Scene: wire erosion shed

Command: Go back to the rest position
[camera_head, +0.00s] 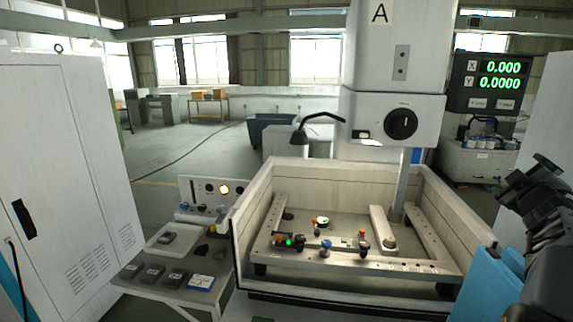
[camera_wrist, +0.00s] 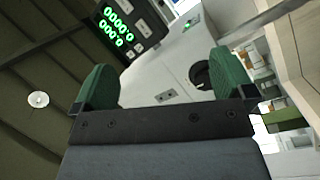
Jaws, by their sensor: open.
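My gripper (camera_head: 527,178) is raised at the right edge of the head view, to the right of the machine tank. In the wrist view its two green fingers (camera_wrist: 166,84) stand wide apart with nothing between them. The gripper is open and empty. My arm fills the lower right corner of the head view. The rest position itself is not marked in either view.
The machine tank (camera_head: 330,170) holds a frame with several small parts. A machine head (camera_head: 390,119) with a black knob hangs above it. A readout (camera_head: 486,82) stands behind my gripper. A side table (camera_head: 172,288) and white cabinet (camera_head: 62,190) are left.

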